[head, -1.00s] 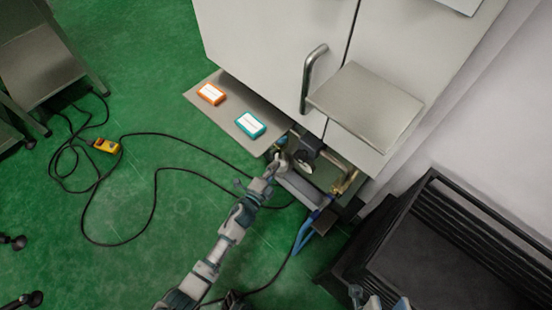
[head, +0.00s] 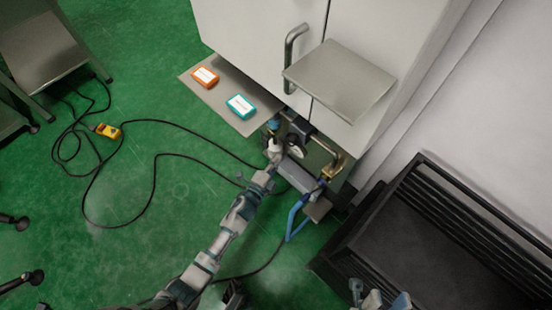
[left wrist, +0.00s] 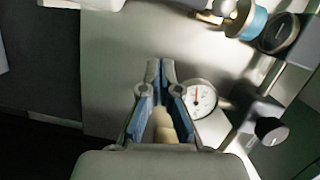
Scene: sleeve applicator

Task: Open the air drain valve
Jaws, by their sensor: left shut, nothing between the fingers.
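The air fittings sit under the cabinet. In the head view they show a round gauge (head: 295,151), dark parts and a brass fitting (head: 333,170) with a blue hose (head: 294,216). My left gripper (head: 275,146) is beside the gauge, shut and empty. In the left wrist view its fingertips (left wrist: 160,66) are close together, left of the white-faced gauge (left wrist: 201,98). A blue cylinder with a brass end (left wrist: 246,20) and a black knob (left wrist: 271,130) lie to the right. I cannot tell which part is the drain valve. My right gripper (head: 378,297) is partly cut off at the bottom edge.
The white cabinet (head: 260,45) with a metal shelf (head: 340,80) stands above the fittings. A lower plate (head: 222,98) holds an orange box (head: 205,77) and a teal box (head: 240,106). A black rack (head: 420,240) stands right. Black cable (head: 155,190) crosses the green floor.

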